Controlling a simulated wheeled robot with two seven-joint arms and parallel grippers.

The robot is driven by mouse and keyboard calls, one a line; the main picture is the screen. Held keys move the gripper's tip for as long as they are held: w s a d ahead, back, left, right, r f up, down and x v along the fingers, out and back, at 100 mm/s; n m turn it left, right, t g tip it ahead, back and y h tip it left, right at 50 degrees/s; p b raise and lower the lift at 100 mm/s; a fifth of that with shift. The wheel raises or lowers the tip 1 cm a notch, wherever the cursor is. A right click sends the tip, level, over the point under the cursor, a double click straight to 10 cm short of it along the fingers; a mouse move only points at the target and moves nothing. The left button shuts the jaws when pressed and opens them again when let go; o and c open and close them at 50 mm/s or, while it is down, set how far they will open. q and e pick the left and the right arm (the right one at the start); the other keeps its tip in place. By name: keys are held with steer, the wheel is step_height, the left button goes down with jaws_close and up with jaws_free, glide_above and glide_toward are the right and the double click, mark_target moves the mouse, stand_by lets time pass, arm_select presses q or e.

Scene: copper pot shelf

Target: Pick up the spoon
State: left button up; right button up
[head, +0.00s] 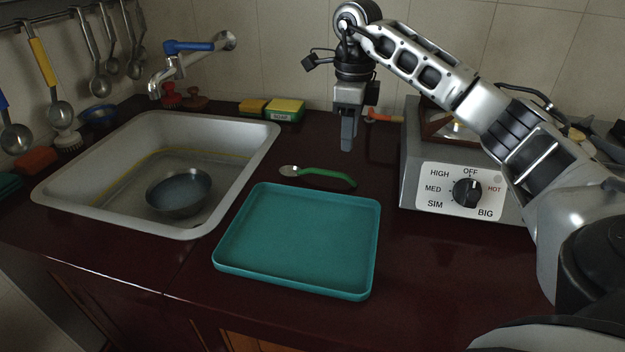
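A spoon with a green handle (325,176) and a metal bowl lies on the dark red counter, just behind the teal tray. Its bowl end points left and its handle end points right. My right gripper (347,140) points down above the counter, behind and above the handle end of the spoon, and apart from it. Its fingers are seen nearly edge-on, so I cannot tell whether they are open or shut. Nothing shows between them. My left gripper is out of view.
A teal tray (300,285) lies empty in front of the spoon. A sink (130,222) with a metal bowl (179,192) is at left. A stove (411,185) stands at right. Sponges (285,109) lie at the back. Ladles (60,110) hang at left.

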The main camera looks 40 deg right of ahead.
mark_target(344, 174)
steer(key=f, duration=0.9)
steer(key=shift+a+f, duration=0.2)
steer(key=shift+f, duration=0.15)
jaws_close()
